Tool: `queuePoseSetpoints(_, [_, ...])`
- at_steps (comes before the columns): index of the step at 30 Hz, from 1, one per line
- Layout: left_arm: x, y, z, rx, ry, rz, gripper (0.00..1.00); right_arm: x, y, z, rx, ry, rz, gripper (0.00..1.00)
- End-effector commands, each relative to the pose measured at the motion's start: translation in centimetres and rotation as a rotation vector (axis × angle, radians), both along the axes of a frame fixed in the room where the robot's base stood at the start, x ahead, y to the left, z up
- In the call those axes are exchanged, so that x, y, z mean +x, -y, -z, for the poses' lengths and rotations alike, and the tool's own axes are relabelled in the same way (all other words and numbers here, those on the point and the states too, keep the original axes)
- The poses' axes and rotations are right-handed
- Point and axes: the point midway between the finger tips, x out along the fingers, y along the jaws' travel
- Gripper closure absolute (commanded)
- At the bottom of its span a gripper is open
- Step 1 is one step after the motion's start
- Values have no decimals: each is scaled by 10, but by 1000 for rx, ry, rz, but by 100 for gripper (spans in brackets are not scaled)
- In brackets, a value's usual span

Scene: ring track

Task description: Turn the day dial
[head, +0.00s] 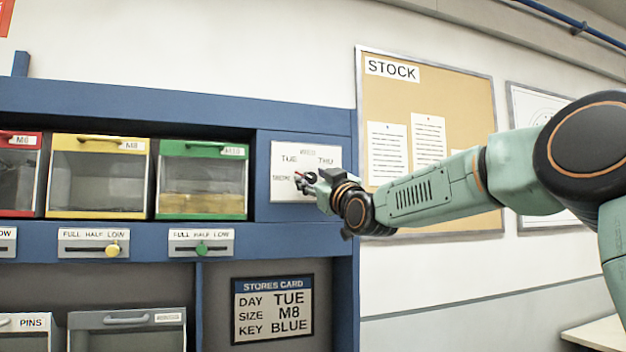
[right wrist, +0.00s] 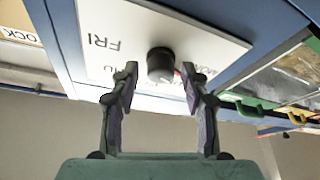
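The day dial is a black round knob (right wrist: 160,62) on a white panel (head: 320,157) at the right end of the blue cabinet. In the right wrist view FRI and MON show, upside down or sideways. A bit of red shows at the knob's edge towards MON. My right gripper (head: 308,182) is at the panel's lower part, open, with its fingers on either side of the knob; I cannot tell whether they touch it. My left gripper is out of view.
A stores card (head: 273,309) below reads DAY TUE, SIZE M8, KEY BLUE. Red-, yellow- (head: 98,176) and green-framed bins (head: 203,180) stand left of the panel, with sliders (head: 201,243) beneath. A STOCK board (head: 440,110) hangs behind my right arm.

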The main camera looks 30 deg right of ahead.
Motion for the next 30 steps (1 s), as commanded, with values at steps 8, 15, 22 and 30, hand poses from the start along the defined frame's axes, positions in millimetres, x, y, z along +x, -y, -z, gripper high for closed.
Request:
queuePoseSetpoints(8, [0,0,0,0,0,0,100,1,0,0,0,0,1,81])
queuePoseSetpoints(15, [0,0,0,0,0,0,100,2,0,-1,-1,1,1,100])
queuePoseSetpoints(22, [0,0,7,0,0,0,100,3,-1,1,42,13,1,100])
queuePoseSetpoints(30, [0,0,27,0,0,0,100,3,-1,1,253,66,0,100])
